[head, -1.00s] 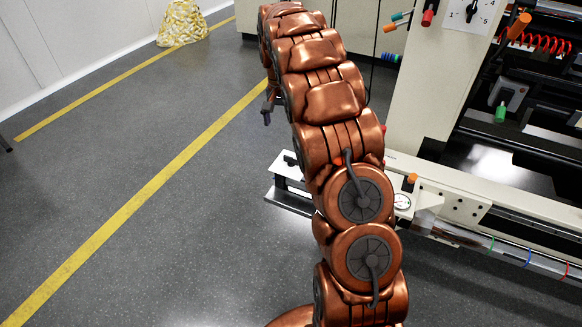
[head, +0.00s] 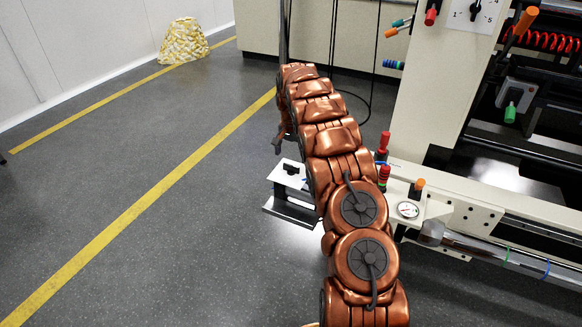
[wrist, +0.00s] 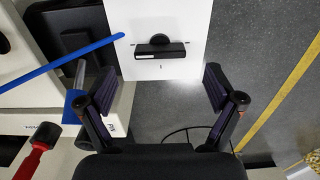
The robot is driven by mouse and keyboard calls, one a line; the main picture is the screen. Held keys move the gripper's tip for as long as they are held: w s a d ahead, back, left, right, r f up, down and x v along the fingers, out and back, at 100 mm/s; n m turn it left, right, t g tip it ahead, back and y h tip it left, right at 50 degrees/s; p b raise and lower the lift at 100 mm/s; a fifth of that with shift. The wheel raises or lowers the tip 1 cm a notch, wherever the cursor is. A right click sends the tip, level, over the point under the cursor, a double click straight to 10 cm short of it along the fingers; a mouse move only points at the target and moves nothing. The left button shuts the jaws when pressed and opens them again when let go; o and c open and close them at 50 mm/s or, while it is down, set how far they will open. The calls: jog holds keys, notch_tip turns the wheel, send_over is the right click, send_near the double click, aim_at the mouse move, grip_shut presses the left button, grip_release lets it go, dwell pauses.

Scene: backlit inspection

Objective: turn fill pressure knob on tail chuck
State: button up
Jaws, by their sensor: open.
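A black knob with a straight bar grip (wrist: 160,50) sits on a white plate (wrist: 185,16) in the wrist view. I take it for the fill pressure knob; a small dark mark shows on the plate just below it. In the head view the knob (head: 290,168) is small, on a white plate left of my arm. My gripper (wrist: 160,82) is open and empty. Its two dark fingers stand apart, left and right of the knob and lower in the wrist picture, not touching it. The distance from fingertips to knob is hard to tell.
A blue rod (wrist: 62,64) crosses left of the knob, near the left finger. A red-handled part (wrist: 36,148) is at lower left. In the head view, a gauge (head: 408,210) and the cream machine bed (head: 470,195) lie right of my arm. Open floor lies left.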

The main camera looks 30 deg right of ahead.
aim_at(291, 166)
notch_tip(291, 166, down, 5)
jog(key=shift+r+b, duration=0.2)
jog(key=shift+b, duration=0.25)
jog(key=c, duration=1.1)
